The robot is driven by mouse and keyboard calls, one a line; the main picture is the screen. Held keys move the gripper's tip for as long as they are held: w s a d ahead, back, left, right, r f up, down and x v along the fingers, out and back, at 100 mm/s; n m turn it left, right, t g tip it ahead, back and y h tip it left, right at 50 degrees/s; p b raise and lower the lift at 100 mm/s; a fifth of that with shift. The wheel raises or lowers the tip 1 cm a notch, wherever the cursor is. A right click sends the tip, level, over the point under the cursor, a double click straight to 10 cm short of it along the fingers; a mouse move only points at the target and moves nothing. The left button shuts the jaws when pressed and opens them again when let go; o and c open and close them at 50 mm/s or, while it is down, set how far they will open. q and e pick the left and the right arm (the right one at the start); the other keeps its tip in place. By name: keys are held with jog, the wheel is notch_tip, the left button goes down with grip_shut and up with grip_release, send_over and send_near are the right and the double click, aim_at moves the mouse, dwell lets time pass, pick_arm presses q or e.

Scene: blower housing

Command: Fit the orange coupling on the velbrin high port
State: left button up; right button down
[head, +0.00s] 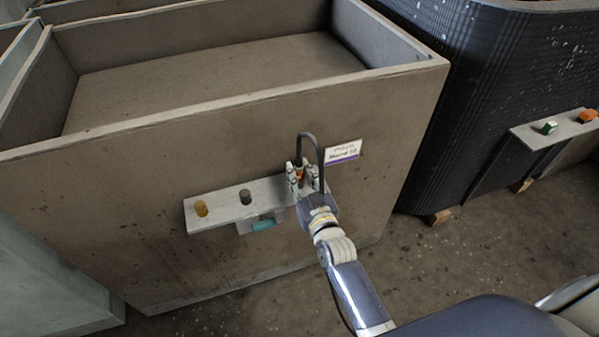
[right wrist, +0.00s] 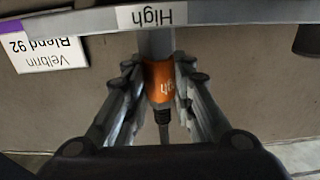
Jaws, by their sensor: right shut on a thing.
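The orange coupling (right wrist: 160,82) is between the fingers of my right gripper (right wrist: 160,85), which is shut on it. A dark hose (head: 311,137) loops up from the coupling. In the right wrist view a grey cylindrical stub (right wrist: 157,43) is in line with the coupling, beside the "High" label (right wrist: 152,16). The coupling's end meets the stub in the picture; I cannot tell how far they engage. My left gripper is out of view.
A "Velbrin Blend 92" card (head: 342,152) is behind my gripper. A black ribbed tank (head: 470,110) stands right.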

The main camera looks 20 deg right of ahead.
jog(key=shift+f, duration=0.15)
jog(key=c, duration=1.3)
grip_release()
jog(key=s, duration=1.2)
jog(key=shift+d, duration=0.2)
jog(key=shift+f, duration=0.15)
